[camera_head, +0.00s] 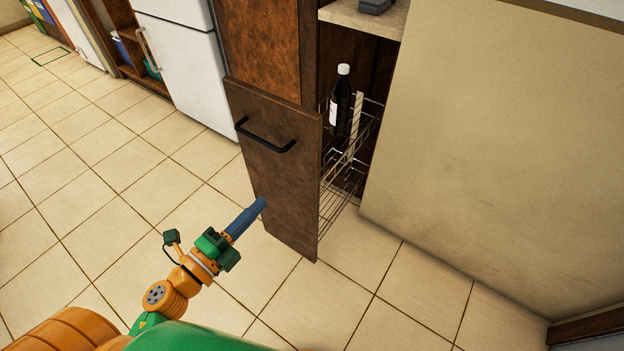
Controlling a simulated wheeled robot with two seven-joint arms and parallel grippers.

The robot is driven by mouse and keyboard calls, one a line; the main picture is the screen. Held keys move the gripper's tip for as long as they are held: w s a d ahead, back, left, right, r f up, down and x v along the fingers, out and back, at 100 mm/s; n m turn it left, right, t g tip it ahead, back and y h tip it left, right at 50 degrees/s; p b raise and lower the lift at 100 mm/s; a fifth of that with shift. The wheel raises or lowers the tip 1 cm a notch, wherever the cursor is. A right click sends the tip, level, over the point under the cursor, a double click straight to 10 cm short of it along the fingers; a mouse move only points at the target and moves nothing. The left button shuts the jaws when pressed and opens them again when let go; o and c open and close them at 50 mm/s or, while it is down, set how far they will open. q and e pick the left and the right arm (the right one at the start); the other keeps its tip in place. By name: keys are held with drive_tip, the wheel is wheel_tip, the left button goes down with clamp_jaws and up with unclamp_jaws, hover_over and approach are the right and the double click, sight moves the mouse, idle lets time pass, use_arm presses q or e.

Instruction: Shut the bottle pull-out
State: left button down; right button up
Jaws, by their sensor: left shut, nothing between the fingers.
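The bottle pull-out has a brown wooden front panel (272,185) with a black bar handle (264,138) near its top. The panel stands out from the cabinet, so the pull-out is open. Behind it, wire racks (338,195) run back into the cabinet, and a dark bottle (340,105) with a white cap stands upright in the upper rack. My left gripper (262,203) is shut and empty, its tips at the panel's left part, below the handle. I cannot tell if they touch it. My right gripper is not in view.
A white fridge (195,70) stands to the left of the pull-out, beyond a brown cabinet door (262,45). A beige wall panel (480,150) is close on the right. The tiled floor (90,190) is clear at left.

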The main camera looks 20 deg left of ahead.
sight(303, 158)
use_arm(q)
drive_tip(key=p+x, duration=0.1)
drive_tip(key=x, duration=1.2)
drive_tip(key=shift+w+a, duration=0.1)
drive_tip(key=shift+w+r, duration=0.1)
drive_tip(key=shift+w, duration=0.05)
